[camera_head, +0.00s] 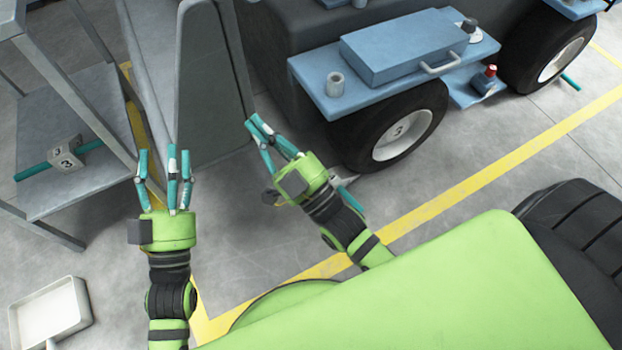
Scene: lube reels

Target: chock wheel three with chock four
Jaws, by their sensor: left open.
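Wheel three (398,133) is a black tyre with a white hub marked 3, under the cart's blue side shelf. A pale wedge with a teal bar (347,192) lies on the floor at its near left, partly hidden by my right wrist; I cannot read a number on it. A grey block marked 3 (66,152) with a teal rod sits on the left rack's shelf. No chock marked 4 is readable. My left gripper (165,152) is open and empty beside the rack. My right gripper (257,130) is left of wheel three, with no object visible in its fingers.
A grey upright panel (208,90) stands between the rack (35,120) and the cart. Another wheel (560,58) at upper right has a teal rod (570,82) beside it. A white tray (50,314) lies lower left. Floor near the yellow line (480,180) is clear.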

